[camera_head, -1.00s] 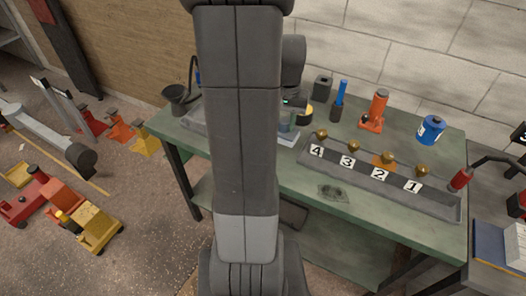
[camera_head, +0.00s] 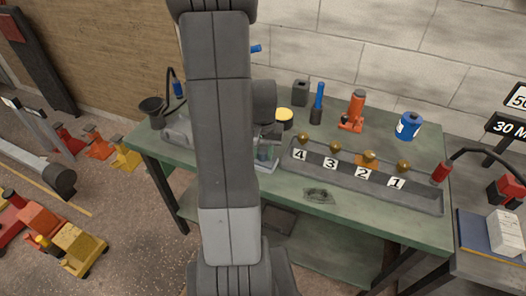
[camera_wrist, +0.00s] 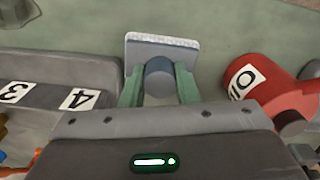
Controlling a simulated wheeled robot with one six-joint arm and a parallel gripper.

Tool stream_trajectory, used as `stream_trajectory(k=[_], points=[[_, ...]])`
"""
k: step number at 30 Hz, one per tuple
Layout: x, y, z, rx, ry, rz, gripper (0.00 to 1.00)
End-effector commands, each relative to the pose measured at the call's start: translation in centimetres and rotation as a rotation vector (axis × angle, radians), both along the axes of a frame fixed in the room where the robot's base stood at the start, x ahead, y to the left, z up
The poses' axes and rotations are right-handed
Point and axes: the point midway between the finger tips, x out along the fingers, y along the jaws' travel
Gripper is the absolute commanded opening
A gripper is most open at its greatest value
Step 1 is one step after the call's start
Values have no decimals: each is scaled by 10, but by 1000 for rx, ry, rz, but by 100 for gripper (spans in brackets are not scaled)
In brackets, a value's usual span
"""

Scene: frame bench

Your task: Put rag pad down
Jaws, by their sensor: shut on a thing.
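The rag pad is a flat grey rectangular plate with a pale edge and a dark round grip, seen in the wrist view (camera_wrist: 162,50). My gripper (camera_wrist: 159,80) is shut on the grip, one green finger on each side. In the head view the pad (camera_head: 266,167) shows low over the green bench (camera_head: 410,224), just left of the numbered tray. My gripper (camera_head: 264,149) is partly hidden there behind my arm. I cannot tell whether the pad touches the bench top.
The numbered tray (camera_head: 425,201) with brass knobs runs along the bench's right part. A red piece labelled 10 (camera_wrist: 262,88) is close right of my gripper in the wrist view. A dark stained patch (camera_head: 318,195) lies before the tray. A blue can (camera_head: 409,126) stands behind.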

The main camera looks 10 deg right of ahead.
Motion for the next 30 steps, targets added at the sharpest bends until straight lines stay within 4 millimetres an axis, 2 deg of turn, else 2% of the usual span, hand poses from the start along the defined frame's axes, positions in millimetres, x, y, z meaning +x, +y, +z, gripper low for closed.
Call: stream_trajectory(k=[6,7,10,17,21,26,30], points=[[0,0,-5,0,0,0,0],[0,0,-4,0,0,0,32],[0,0,-3,0,0,0,50],[0,0,-3,0,1,0,50],[0,0,6,-1,-2,0,50],[1,0,32,-1,-4,0,50],[1,0,63,-1,-5,0,50]])
